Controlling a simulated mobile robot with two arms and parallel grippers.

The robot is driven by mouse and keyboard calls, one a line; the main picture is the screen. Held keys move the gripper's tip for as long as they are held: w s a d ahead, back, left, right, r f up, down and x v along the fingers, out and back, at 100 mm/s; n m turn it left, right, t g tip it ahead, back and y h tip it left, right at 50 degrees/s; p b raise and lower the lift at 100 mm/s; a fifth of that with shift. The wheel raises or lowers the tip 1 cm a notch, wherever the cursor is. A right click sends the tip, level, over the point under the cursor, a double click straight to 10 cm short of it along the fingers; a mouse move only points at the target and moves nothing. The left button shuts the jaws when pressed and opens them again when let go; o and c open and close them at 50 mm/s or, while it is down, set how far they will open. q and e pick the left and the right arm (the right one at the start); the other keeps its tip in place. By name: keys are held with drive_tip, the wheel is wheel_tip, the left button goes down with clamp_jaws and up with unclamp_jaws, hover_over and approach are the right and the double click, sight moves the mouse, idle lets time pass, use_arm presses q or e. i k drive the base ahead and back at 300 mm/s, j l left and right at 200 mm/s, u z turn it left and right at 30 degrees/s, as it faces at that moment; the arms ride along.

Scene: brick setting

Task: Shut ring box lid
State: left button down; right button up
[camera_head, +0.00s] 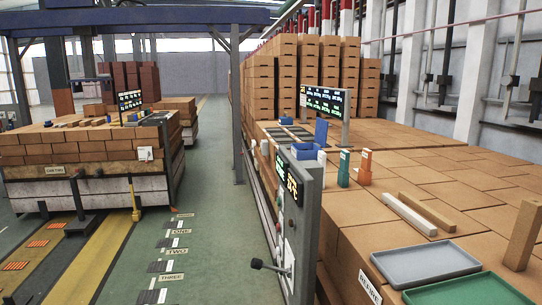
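No thing in the head view can be made out for certain as the ring box. A small blue open-topped box (304,152) sits on the brick-coloured surface at the middle right. An upright blue panel (321,132) stands just behind it; I cannot tell whether the panel is joined to the box as a lid. Neither my left nor my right gripper is in view.
A grey tray (427,263) and a green tray (468,290) lie at the front right. A white bar (409,214) lies behind them. A control panel with a lever (270,267) stands along the aisle.

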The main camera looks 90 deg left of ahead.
sight(322, 125)
drive_tip(key=u, duration=0.5)
drive_tip(key=l+u, duration=0.1)
drive_tip(key=u, duration=0.85)
drive_tip(key=l+u, duration=0.1)
drive_tip(key=u, duration=0.85)
drive_tip(key=k, duration=0.05)
